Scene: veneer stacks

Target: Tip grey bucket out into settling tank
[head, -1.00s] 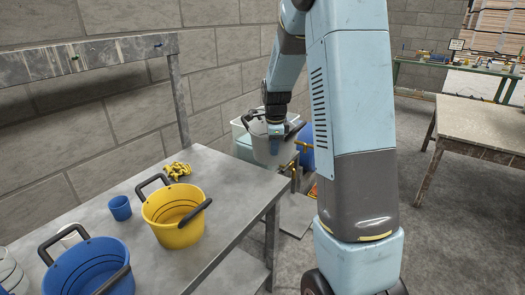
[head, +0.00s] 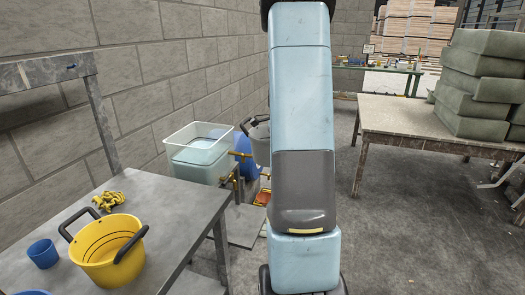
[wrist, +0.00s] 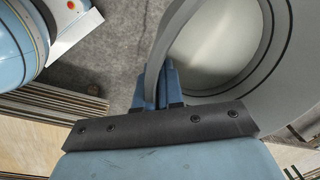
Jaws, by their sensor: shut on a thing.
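The settling tank (head: 192,158) is a pale, translucent, open-topped box beside the wall, with water visible inside. The bucket appears beside the tank's opening, not over it.
A blue barrel (head: 243,146) and brass taps stand by the tank. A worktable (head: 400,118) with grey-green stacks is at right.

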